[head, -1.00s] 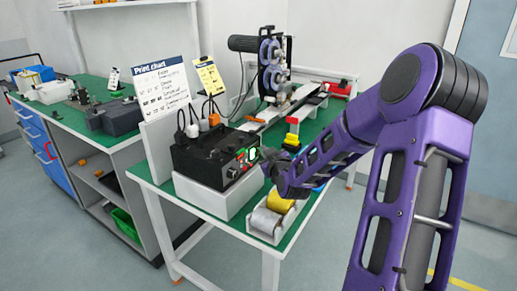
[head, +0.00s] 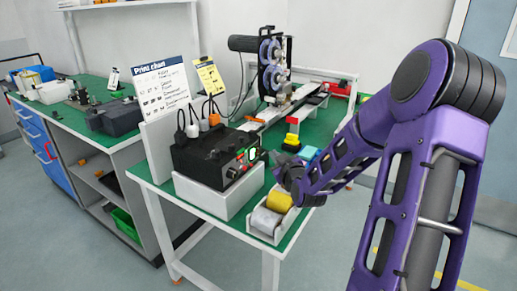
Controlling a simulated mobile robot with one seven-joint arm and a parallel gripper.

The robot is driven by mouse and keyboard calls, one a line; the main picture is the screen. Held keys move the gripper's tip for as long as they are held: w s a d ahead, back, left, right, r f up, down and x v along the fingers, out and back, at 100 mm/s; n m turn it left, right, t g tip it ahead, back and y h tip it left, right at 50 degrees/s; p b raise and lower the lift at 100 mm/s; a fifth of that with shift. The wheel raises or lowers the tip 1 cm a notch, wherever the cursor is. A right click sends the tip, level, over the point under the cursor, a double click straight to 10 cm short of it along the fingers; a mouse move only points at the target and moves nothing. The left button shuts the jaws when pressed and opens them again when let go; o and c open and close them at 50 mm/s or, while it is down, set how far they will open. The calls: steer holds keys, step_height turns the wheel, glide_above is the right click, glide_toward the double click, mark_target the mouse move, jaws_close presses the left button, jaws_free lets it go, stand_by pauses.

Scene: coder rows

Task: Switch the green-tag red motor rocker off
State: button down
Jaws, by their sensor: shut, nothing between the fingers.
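A black control box (head: 203,160) stands on a white plinth (head: 222,197) at the near end of the green bench. Its front panel faces right and carries small red, orange and green details. A bright green patch (head: 252,155) shows at the panel's right end, with a small red part (head: 232,172) lower left of it. The rocker's position is too small to tell. My gripper (head: 283,172) is shut and empty, right of the panel and apart from it.
A white holder with yellow and grey spools (head: 265,222) stands below my gripper. Red, yellow and black blocks (head: 292,138) and a blue item (head: 309,153) lie behind it. A reel machine (head: 272,65) stands farther back.

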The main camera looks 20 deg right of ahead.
steer(key=shift+s+d+f, duration=0.25)
steer(key=shift+s+d, duration=0.55)
steer(key=shift+s, duration=0.3)
